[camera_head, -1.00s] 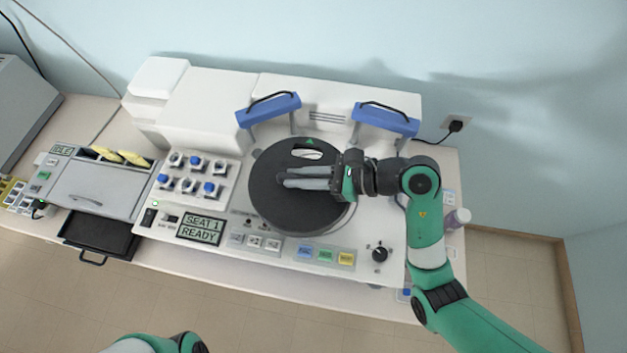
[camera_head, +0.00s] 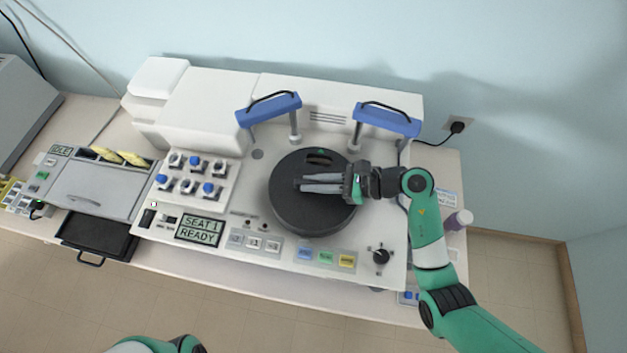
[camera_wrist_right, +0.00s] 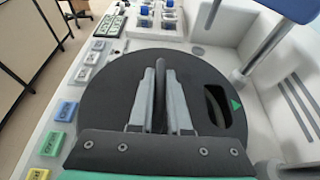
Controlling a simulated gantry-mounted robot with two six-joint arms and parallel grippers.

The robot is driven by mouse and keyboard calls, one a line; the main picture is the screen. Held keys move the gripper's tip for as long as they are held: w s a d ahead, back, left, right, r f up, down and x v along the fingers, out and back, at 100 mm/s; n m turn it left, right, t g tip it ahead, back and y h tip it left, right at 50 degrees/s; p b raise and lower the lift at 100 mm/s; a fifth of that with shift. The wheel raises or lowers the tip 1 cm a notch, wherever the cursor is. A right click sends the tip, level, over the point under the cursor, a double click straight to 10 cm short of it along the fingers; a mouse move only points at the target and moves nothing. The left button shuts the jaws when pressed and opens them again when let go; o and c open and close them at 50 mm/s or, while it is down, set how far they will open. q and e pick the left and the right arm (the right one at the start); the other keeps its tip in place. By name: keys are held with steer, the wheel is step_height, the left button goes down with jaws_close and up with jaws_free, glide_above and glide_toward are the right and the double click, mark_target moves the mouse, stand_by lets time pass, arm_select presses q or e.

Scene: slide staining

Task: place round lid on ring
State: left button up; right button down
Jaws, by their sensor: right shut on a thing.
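The round lid (camera_head: 312,222) is a dark grey disc with an oval slot and a small green triangle near its rim. It lies over the right part of the white machine's deck. My right gripper (camera_head: 301,183) is shut on the lid's upright central grip, reaching across it from the right. In the right wrist view the fingers (camera_wrist_right: 160,68) lie along both sides of that grip, above the lid (camera_wrist_right: 103,92). The ring is hidden under the lid, so I cannot tell whether the lid touches it. My left gripper is out of view.
Two blue-topped posts (camera_head: 272,106) (camera_head: 388,120) stand behind the lid. Blue and white knobs (camera_head: 189,186) and a display (camera_head: 200,229) are to its left. Coloured buttons (camera_head: 326,257) and a black dial (camera_head: 381,256) are in front.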

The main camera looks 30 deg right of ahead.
steer(key=c, duration=0.9)
jaws_free()
steer(key=shift+o, duration=0.2)
steer(key=shift+r, duration=0.1)
steer(key=v, duration=1.2)
steer(key=shift+r, duration=0.1)
